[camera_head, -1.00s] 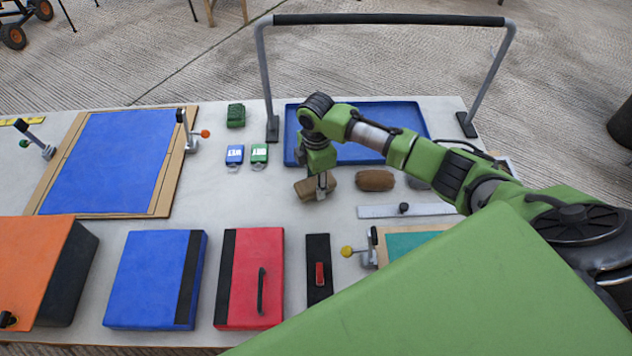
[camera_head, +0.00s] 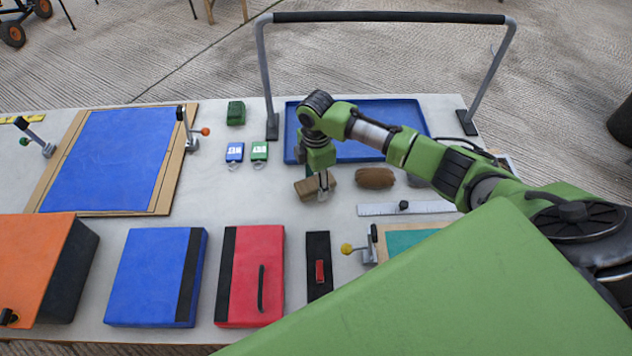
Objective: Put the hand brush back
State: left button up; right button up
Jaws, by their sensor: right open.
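A tan-brown block (camera_head: 306,189), which looks like the hand brush, lies on the light table just in front of the blue tray (camera_head: 412,112). My right gripper (camera_head: 324,192) points down at its right part, with the fingers open at the block. The gripper hides some of it, and I cannot tell whether the fingers touch it. A darker brown, rounded piece (camera_head: 375,178) lies to the right of it, with a grey piece (camera_head: 417,181) beyond. My left gripper is not in view.
A metal ruler-like strip (camera_head: 385,209) lies in front of the brown pieces. A tall grey frame with a black bar (camera_head: 390,18) rises over the tray. Blue (camera_head: 150,280) and red (camera_head: 257,300) panels lie at the front.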

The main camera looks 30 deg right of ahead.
aim_at(316, 181)
notch_tip(316, 181, up, 12)
jog(key=b, duration=0.1)
jog(key=shift+f, duration=0.25)
